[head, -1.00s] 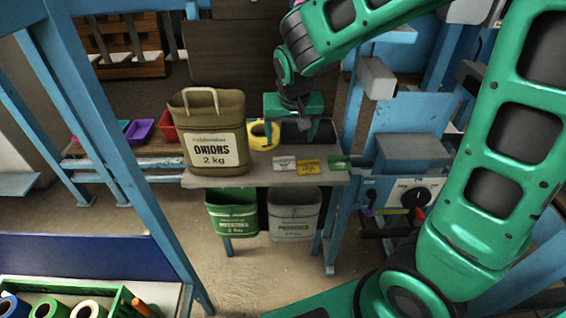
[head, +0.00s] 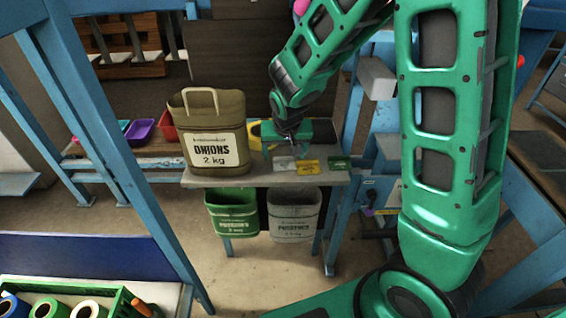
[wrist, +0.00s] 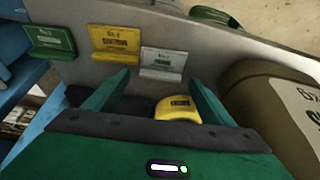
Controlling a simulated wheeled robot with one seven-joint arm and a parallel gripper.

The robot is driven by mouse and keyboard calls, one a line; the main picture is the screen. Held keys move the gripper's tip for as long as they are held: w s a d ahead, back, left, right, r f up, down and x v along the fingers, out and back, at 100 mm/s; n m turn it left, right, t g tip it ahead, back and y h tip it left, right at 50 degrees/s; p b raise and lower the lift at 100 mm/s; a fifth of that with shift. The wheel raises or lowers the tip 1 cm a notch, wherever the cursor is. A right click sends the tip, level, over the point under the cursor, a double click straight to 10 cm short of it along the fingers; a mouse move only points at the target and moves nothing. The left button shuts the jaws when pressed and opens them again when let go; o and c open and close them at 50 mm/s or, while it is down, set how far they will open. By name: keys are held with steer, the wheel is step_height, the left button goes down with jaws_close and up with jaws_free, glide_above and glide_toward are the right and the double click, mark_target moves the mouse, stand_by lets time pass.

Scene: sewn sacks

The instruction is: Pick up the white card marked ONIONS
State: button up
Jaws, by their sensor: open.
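The white card (head: 283,163) stands on the grey shelf (head: 230,180), leftmost of three small cards in the head view. In the wrist view the white card (wrist: 163,62) is rightmost, and its print is too small to read. My gripper (head: 291,146) is just above and behind the card in the head view. In the wrist view my gripper (wrist: 160,80) is open, its two fingers pointing toward the card with nothing between their tips. The card is apart from the fingers.
A yellow card (wrist: 115,45) and a green card (wrist: 50,42) stand beside the white one. A large brown sack labelled ONIONS (head: 213,115) stands on the shelf's left. A yellow object (wrist: 178,108) is near my fingers. Green (head: 232,200) and grey (head: 294,201) sacks hang below.

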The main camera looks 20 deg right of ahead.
steer(key=shift+w+f, duration=0.15)
steer(key=shift+f, duration=0.25)
steer(key=c, duration=1.1)
steer(key=shift+c, duration=0.2)
steer(key=shift+r, duration=0.15)
